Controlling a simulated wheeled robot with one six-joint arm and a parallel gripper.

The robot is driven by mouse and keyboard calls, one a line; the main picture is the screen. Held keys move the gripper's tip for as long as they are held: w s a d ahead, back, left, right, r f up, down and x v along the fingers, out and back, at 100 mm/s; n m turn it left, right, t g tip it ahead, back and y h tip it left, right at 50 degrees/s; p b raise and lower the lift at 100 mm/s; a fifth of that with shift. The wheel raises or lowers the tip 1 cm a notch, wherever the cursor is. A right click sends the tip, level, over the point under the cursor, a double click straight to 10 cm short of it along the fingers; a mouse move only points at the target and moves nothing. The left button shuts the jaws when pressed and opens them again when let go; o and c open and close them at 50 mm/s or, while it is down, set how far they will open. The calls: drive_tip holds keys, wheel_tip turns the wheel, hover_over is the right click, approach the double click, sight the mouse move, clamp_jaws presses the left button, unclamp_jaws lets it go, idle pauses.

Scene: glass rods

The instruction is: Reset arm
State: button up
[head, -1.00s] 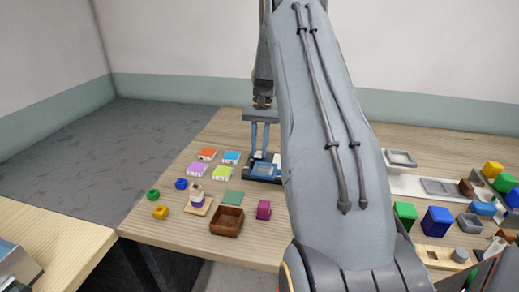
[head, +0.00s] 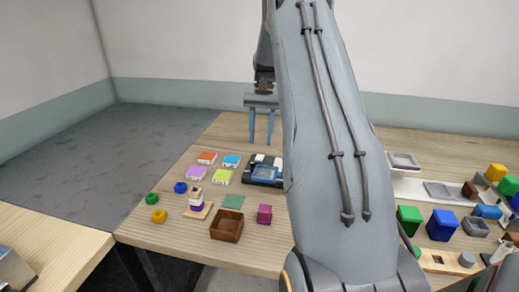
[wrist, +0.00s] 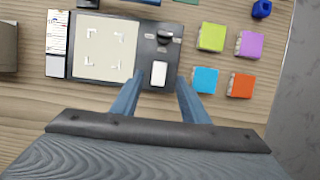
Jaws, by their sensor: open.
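My gripper (head: 262,128) is raised above the far part of the table, its two blue fingers apart with nothing between them. It also shows in the wrist view (wrist: 160,88), fingers spread and empty. Below and in front of it lies a dark device (head: 264,170) with a blue-framed top in the head view. In the wrist view this device (wrist: 145,75) has a pale plate with corner marks, a black knob and a white block on its right part. My arm hides part of the table to the right of the device in the head view.
Orange (head: 207,158), light blue (head: 231,161), purple (head: 196,173) and lime (head: 222,176) blocks lie left of the device. Several coloured blocks, including a blue one (head: 442,224), crowd the right side.

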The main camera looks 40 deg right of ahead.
drive_tip(key=shift+v, duration=1.05)
drive_tip(key=s+a+f+n+t+h, duration=0.15)
drive_tip(key=s+a, duration=0.25)
drive_tip(key=a, duration=0.5)
drive_tip(key=s+a+n+h, duration=0.1)
drive_tip(key=s+a+n, duration=0.25)
drive_tip(key=a, duration=0.65)
drive_tip(key=s+a+f+n, duration=0.1)
drive_tip(key=s+a, duration=0.2)
drive_tip(key=s, duration=0.2)
drive_tip(key=s+a+f+n+t, duration=0.1)
drive_tip(key=s+a+n, duration=0.1)
drive_tip(key=s+a, duration=0.2)
drive_tip(key=s+a+f+n+t, duration=0.1)
drive_tip(key=s+a, duration=0.3)
drive_tip(key=s, duration=0.3)
drive_tip(key=shift+s+a+f+n, duration=0.15)
drive_tip(key=shift+s+f+n, duration=0.15)
drive_tip(key=shift+s, duration=0.1)
